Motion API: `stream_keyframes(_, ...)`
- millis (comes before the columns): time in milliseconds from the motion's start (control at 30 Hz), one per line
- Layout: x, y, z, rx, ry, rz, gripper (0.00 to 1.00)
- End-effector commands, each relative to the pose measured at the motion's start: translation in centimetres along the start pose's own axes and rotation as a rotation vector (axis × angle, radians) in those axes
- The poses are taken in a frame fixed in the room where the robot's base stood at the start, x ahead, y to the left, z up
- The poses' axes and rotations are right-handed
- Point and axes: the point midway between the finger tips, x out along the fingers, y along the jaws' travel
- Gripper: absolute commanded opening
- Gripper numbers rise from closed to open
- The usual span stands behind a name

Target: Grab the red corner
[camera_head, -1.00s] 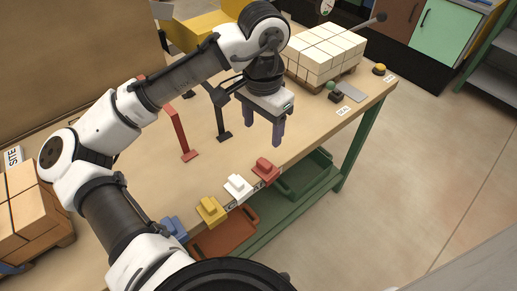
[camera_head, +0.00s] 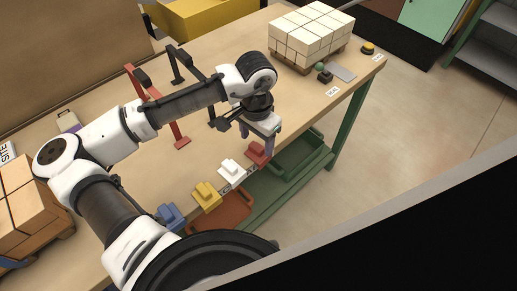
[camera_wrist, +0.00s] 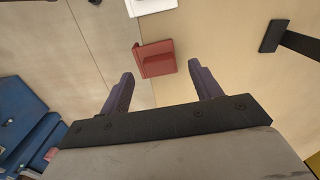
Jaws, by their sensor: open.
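The red corner (camera_head: 257,153) is a small stepped red block at the front edge of the table, at the right end of a row of coloured blocks. It also shows in the wrist view (camera_wrist: 156,60), just beyond and between the fingertips. My gripper (camera_head: 258,139) is open and empty, close above the red corner, and partly covers it in the head view. In the wrist view my gripper (camera_wrist: 161,70) has its two purple fingers spread wider than the red corner. I cannot tell the exact height gap.
White (camera_head: 231,171), yellow (camera_head: 206,196) and blue (camera_head: 171,216) blocks continue the row to the left. A green tray (camera_head: 300,165) and an orange tray (camera_head: 225,215) sit below the edge. A red stand (camera_head: 160,105) and a brick pallet (camera_head: 312,35) stand behind.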

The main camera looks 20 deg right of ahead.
Motion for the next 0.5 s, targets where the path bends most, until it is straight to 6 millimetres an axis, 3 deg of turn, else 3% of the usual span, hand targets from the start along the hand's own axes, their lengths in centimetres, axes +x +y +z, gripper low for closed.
stream_keyframes(133, 1.5, 0.0, 0.1, -0.001, -0.001, 0.001, 0.64)
stream_keyframes(400, 1.8, 0.0, 0.1, 0.000, 0.001, 0.001, 0.64)
stream_keyframes(500, 1.8, 0.0, 0.1, 0.000, 0.001, 0.001, 0.51)
